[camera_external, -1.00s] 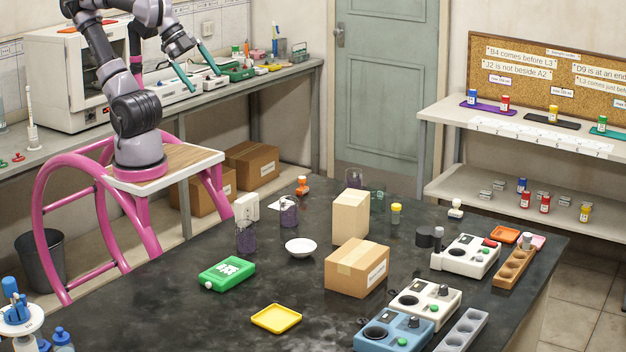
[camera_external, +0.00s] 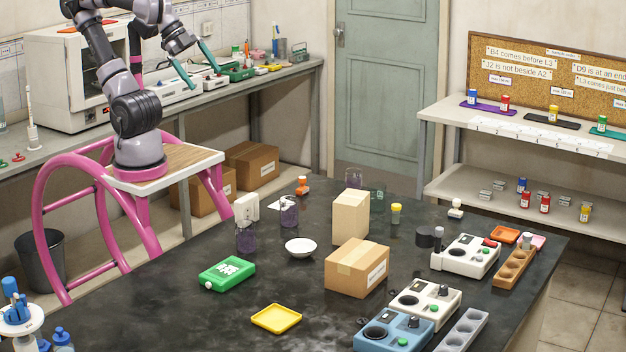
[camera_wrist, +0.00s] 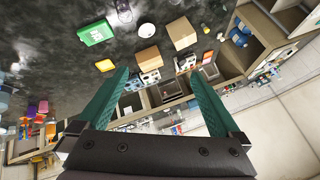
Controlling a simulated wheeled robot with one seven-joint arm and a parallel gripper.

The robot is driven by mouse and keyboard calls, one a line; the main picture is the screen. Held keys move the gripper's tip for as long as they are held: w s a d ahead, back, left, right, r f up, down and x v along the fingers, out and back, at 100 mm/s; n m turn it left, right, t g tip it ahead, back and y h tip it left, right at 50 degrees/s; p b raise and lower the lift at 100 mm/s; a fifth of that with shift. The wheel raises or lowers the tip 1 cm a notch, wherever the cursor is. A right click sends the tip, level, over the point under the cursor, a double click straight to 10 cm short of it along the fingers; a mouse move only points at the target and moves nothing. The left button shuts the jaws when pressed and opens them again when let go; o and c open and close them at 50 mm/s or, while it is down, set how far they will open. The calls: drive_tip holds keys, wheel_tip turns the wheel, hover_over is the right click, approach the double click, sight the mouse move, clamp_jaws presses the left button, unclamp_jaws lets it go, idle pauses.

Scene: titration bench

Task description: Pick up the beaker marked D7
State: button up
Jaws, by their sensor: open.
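Several glass beakers stand on the dark bench. One with a purple tint (camera_external: 245,238) is at the front left, and a second purple-tinted one (camera_external: 289,211) is just behind it to the right. A clear beaker (camera_external: 354,178) stands behind the tall tan box, partly hidden. A greenish beaker (camera_external: 376,197) is beside that box. No D7 mark is legible on any of them. My gripper (camera_external: 197,70) is raised high at the upper left, well away from the beakers. Its two green fingers are wide apart and empty, as the wrist view (camera_wrist: 161,95) also shows.
A white bowl (camera_external: 300,248), a green box (camera_external: 227,274), a yellow tray (camera_external: 276,318), a tall tan box (camera_external: 350,217) and a cardboard box (camera_external: 357,268) stand near the beakers. Instruments (camera_external: 466,257) line the right side. The bench front between green box and yellow tray is clear.

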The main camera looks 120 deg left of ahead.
wheel_tip(320, 180, up, 4)
drive_tip(key=m+y, duration=1.4)
drive_tip(key=m, duration=0.4)
hover_over(347, 175)
drive_tip(key=s+v, duration=0.1)
drive_tip(key=v, duration=0.4)
drive_tip(key=shift+m, duration=0.4)
drive_tip(key=f, duration=4.4)
drive_tip(key=shift+w+f, duration=0.3)
drive_tip(key=shift+w, duration=0.1)
drive_tip(key=shift+w+a+f, duration=0.1)
drive_tip(key=shift+a+f, duration=0.1)
drive_tip(key=shift+a, duration=0.15)
drive_tip(key=x, duration=1)
drive_tip(key=shift+w+r, duration=0.1)
drive_tip(key=shift+r, duration=0.25)
drive_tip(key=c, duration=1.5)
